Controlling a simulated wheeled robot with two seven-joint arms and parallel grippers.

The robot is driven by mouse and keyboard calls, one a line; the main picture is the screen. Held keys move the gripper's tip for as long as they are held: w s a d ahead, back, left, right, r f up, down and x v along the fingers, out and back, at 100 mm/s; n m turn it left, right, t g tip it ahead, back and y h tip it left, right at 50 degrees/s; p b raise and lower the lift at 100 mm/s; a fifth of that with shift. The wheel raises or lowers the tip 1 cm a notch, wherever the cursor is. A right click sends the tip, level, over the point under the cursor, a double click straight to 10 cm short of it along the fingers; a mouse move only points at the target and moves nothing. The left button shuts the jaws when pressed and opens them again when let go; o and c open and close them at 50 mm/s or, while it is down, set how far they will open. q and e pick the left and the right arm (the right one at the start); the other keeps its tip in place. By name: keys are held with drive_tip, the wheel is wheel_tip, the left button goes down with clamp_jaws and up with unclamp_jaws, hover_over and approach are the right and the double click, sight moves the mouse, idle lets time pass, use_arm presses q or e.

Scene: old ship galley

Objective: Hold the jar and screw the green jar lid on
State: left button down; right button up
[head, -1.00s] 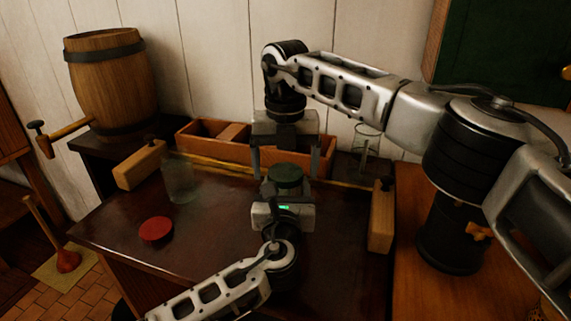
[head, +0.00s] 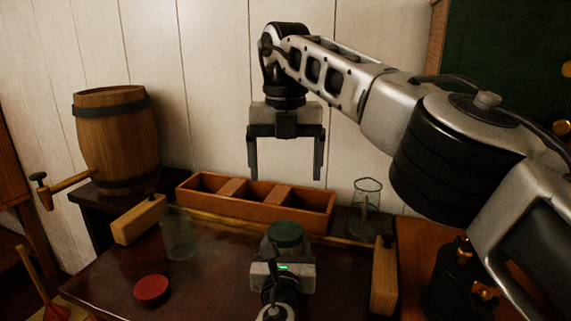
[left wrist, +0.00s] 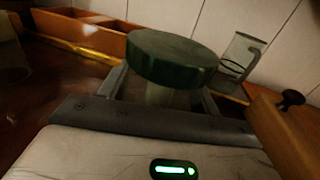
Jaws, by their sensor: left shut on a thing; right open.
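The green jar lid (head: 286,233) sits on top of the glass jar (head: 271,246) in the middle of the dark table. In the left wrist view the lid (left wrist: 172,57) covers the mouth of the jar (left wrist: 158,95), and it looks about level. How tightly it is screwed cannot be seen. My left gripper (left wrist: 160,100) is shut on the jar from the near side; its fingers lie to either side of the glass. My right gripper (head: 286,158) is open and empty, pointing down well above the lid and somewhat behind it.
A wooden divided box (head: 262,204) stands along the back. Another clear glass jar (head: 179,240) and a red lid (head: 152,289) are on the left of the table. A glass holder (head: 366,205) stands back right. Wooden blocks (head: 140,220) edge the table; a barrel (head: 116,140) stands back left.

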use_arm(q)
drive_tip(key=shift+c, duration=1.3)
unclamp_jaws()
drive_tip(key=shift+s, duration=0.1)
drive_tip(key=s, duration=1)
drive_tip(key=s+a, duration=0.1)
drive_tip(key=s, duration=0.4)
drive_tip(key=shift+s, duration=0.35)
